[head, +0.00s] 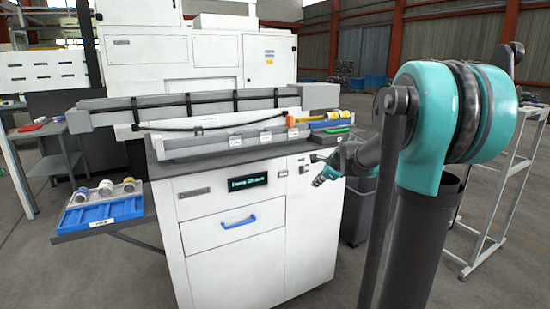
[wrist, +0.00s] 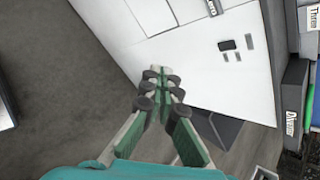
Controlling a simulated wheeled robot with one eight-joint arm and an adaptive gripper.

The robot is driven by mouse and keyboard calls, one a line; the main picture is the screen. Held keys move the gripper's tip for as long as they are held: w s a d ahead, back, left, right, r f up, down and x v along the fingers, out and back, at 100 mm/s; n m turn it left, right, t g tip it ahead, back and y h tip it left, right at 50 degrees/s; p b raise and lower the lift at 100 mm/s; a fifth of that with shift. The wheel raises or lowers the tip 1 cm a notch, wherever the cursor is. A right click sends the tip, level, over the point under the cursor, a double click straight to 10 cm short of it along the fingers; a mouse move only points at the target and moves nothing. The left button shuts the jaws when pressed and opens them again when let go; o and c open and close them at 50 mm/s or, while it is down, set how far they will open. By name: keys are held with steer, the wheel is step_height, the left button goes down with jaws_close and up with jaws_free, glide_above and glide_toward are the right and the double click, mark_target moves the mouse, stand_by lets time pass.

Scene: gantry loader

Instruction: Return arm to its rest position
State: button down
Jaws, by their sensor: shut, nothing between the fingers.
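My arm stands at the right of the head view, folded, with its teal joint close to the camera. In the wrist view my gripper (wrist: 159,82) points toward the white cabinet face (wrist: 200,50). The fingers are together at the tips with nothing between them. The gripper appears apart from the cabinet.
A blue tray (head: 100,213) with several rolls sits on a shelf at the left. A grey bin (head: 357,212) stands right of the cabinet. A white frame rack (head: 505,190) is at the far right. Grey floor lies open at the left.

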steer(key=s+f+n+g+h, duration=0.1)
steer(key=s+f+n, duration=0.5)
steer(key=s, duration=0.5)
steer(key=s+f+n+g+h, duration=0.1)
steer(key=s+f+n, duration=0.5)
steer(key=s, duration=0.5)
steer(key=s+d+f+n+g+h, duration=0.1)
steer(key=s+f+n, duration=0.5)
steer(key=s+n, duration=0.3)
steer(key=shift+s+f+h, duration=0.2)
steer(key=shift+s+h, duration=0.2)
steer(key=shift+s, duration=0.85)
